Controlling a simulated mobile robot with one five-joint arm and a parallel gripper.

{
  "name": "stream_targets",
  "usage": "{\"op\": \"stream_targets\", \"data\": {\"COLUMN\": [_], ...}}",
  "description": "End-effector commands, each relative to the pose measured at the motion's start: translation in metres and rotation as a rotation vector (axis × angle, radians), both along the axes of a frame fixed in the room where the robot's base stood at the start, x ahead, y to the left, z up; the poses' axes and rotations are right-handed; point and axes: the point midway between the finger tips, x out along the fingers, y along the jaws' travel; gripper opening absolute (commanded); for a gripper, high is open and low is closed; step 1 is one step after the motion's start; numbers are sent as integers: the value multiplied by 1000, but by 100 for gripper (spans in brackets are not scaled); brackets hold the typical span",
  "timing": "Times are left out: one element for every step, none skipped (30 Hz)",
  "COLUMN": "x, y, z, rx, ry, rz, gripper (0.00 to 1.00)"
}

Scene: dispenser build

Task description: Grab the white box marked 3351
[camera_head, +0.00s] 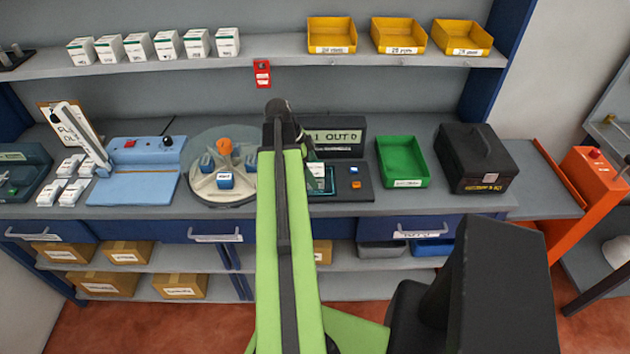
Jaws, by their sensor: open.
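Several white boxes with green bands stand in a row on the upper shelf, one of them at the row's right end (228,42). More small white boxes (71,163) lie in a cluster at the left of the bench. Another white piece with a green band (317,170) shows just right of my arm, in front of the display unit. The markings are too small to read, so I cannot tell which box is 3351. My green arm reaches up over the bench centre. My gripper's jaws are hidden behind it.
A blue press-like station (134,190) and a round carousel (223,198) stand left of my arm. The display unit (338,150), a green tray (402,182) and a black case (478,158) stand right. Yellow bins (398,49) sit on the shelf.

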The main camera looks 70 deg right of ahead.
Motion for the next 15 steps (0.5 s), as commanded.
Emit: {"op": "stream_targets", "data": {"x": [-4, -5, -7, -8, -8, -8, -8, -8, -8, -8, -8, -8, -8, -8, -8], "y": [-1, -2, -3, -3, -3, -3, -3, -3, -3, -3, -3, -3, -3, -3, -3], "z": [-18, -22, -25, -26, -26, -24, -23, -22, -22, -22, -22, -22, -22, -22, -22], "rx": [0, 0, 0, -1, -1, -1, -1, -1, -1, -1, -1, -1, -1, -1, -1], "ry": [0, 0, 0, 0, 0, 0, 0, 0, 0, 0, 0, 0, 0, 0, 0], "rz": [-1, -1, -1, -1, -1, -1, -1, 0, 0, 0, 0, 0, 0, 0, 0], "gripper": [94, 94, 94, 94, 94, 94, 94, 94, 94, 94, 91, 86, 82, 78, 73]}}
